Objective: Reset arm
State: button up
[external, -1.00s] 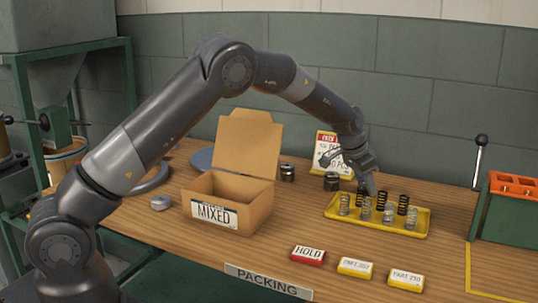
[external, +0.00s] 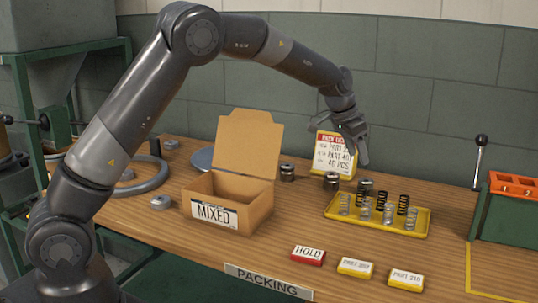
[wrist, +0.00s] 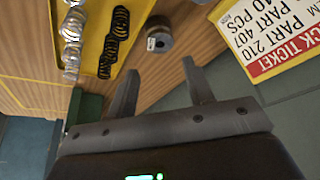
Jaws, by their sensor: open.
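My gripper (external: 357,146) is raised above the bench, in front of the pick ticket sign and behind the yellow tray. It also shows in the wrist view (wrist: 160,85), with its two fingers apart and nothing between them. The yellow tray (external: 417,232) holds several upright springs, some black (external: 404,203) and some silver (external: 389,214). In the wrist view the springs stand at the upper left.
An open cardboard box (external: 250,212) marked MIXED stands mid-bench. The pick ticket sign (external: 335,154) and small metal weights (external: 287,172) are at the back. HOLD (external: 308,255) and two yellow-edged part blocks (external: 356,267) lie in front. A green lever machine (external: 505,235) stands right.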

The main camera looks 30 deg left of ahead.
jog(key=shift+s+a+r, duration=0.2)
jog(key=shift+r, duration=0.4)
